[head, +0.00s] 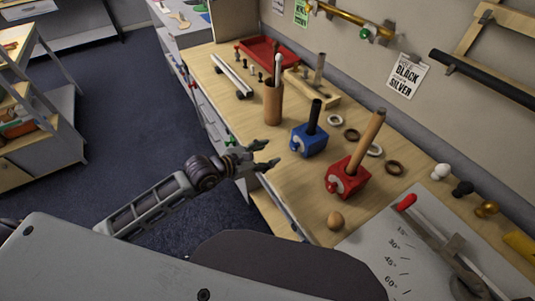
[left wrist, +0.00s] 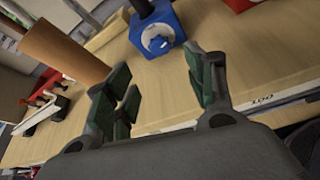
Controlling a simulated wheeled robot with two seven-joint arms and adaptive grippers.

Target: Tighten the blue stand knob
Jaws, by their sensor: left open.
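The blue stand (head: 309,140) is a blue block on the wooden table with a black rod standing up from it. Its small blue knob (head: 295,147) is on the near left face. In the left wrist view the blue stand (left wrist: 176,22) is at the top, and the knob (left wrist: 157,45) sits on a pale round patch facing me. My left gripper (head: 272,154) is open and empty at the table's near edge, left of the blue stand and apart from it. In the left wrist view its green-padded fingers (left wrist: 165,92) are spread below the knob. My right gripper is not seen.
A red stand (head: 347,178) with a wooden rod is right of the blue stand. A brown cylindrical cup (head: 273,103) stands behind to the left. Dark and pale rings (head: 352,134) lie behind the stands. A wooden ball (head: 335,221) and an angle-marked board (head: 400,245) are nearer me.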

